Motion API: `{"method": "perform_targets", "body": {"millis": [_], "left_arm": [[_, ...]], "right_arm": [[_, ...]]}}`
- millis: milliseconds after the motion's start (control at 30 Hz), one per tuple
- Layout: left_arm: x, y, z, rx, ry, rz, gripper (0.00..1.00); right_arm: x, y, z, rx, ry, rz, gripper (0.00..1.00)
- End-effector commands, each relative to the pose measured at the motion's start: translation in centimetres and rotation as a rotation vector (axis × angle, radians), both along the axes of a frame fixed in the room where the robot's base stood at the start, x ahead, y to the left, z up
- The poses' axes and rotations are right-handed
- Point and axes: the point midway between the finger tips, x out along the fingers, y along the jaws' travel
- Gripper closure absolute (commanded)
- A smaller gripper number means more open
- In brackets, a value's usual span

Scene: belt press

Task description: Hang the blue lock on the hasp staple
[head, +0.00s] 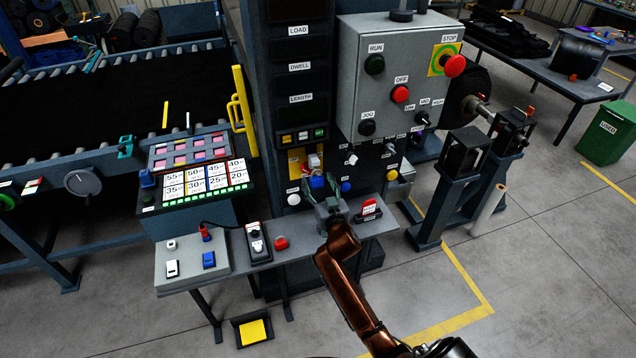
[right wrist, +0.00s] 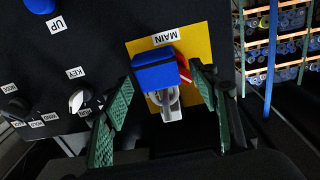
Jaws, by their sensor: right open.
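The blue lock (right wrist: 155,73) is in front of the yellow plate (right wrist: 205,34) labelled MAIN, which shows upside down in the right wrist view. Its grey shackle (right wrist: 172,97) is at a pale staple-like part (right wrist: 168,113); I cannot tell for sure whether it passes through. My right gripper (right wrist: 161,78) is open, its green-padded fingers on either side of the lock with gaps showing. In the head view the lock (head: 317,183) shows just beyond the right gripper (head: 327,200), below the pale part. My left gripper is not in view.
A grey control box (head: 385,75) with RUN, OFF and STOP buttons stands above. A KEY switch (right wrist: 78,100) and other knobs lie beside the plate. A shelf (head: 355,233) with a red block (head: 281,243) is below. Open floor lies at front right.

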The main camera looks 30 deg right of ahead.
Motion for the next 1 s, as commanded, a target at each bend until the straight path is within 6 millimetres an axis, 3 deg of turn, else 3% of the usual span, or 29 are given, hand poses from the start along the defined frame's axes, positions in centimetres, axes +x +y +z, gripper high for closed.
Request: {"method": "perform_targets", "body": {"millis": [467, 1000], "left_arm": [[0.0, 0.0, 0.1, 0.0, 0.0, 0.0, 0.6], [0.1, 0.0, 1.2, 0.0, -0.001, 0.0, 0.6]], "right_arm": [[-0.2, 0.0, 0.0, 0.0, 0.001, 0.0, 0.45], [-2.7, 0.7, 0.1, 0.001, 0.001, 0.0, 0.45]]}}
